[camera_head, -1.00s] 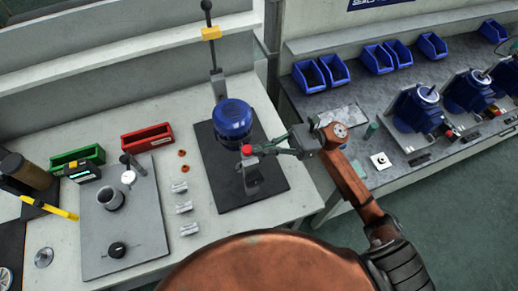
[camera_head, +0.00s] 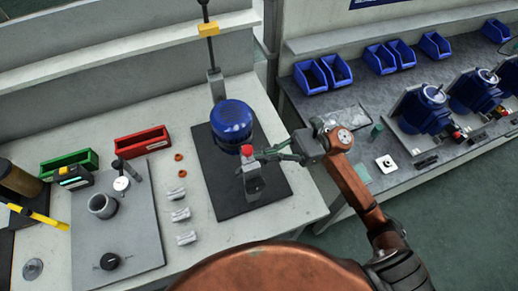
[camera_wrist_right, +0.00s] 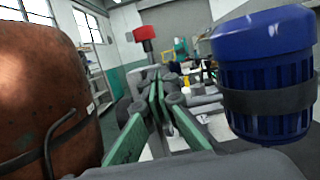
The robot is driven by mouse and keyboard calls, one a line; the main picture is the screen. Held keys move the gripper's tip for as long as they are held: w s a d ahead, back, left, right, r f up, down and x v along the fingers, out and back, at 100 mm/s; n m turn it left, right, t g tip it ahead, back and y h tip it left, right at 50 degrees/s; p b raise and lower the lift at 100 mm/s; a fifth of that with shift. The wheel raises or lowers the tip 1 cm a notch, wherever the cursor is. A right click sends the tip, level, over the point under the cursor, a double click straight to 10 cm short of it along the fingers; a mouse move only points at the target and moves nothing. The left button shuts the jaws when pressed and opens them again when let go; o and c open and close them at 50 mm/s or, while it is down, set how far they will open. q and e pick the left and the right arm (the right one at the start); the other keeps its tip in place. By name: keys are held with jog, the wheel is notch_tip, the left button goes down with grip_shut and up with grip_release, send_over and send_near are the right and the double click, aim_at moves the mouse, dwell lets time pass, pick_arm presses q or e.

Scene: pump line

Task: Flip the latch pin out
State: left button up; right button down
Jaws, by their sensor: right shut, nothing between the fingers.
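A red knob (camera_head: 247,149) tops a grey latch post (camera_head: 253,181) on the black base plate (camera_head: 225,200), just in front of the blue motor (camera_head: 231,122). I take the red-topped part as the latch pin; its lower end is unclear. In the right wrist view the red knob (camera_wrist_right: 145,32) stands on a thin grey stem beyond my fingers, and the blue motor (camera_wrist_right: 265,75) is close on the right. My right gripper (camera_head: 263,156) is shut and empty, beside the knob on its right. Its green fingers (camera_wrist_right: 155,105) show in the wrist view. My left gripper is out of view.
A grey fixture plate (camera_head: 125,230) with a collar and black knob lies left. Several small metal parts (camera_head: 180,214) lie between it and the base plate. A red bin (camera_head: 142,145) and a green bin (camera_head: 70,162) stand behind. A tall post (camera_head: 213,60) rises behind the motor.

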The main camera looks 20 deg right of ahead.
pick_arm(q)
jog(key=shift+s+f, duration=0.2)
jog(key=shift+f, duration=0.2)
pick_arm(e)
jog(key=v, duration=1)
jog(key=shift+f, duration=0.25)
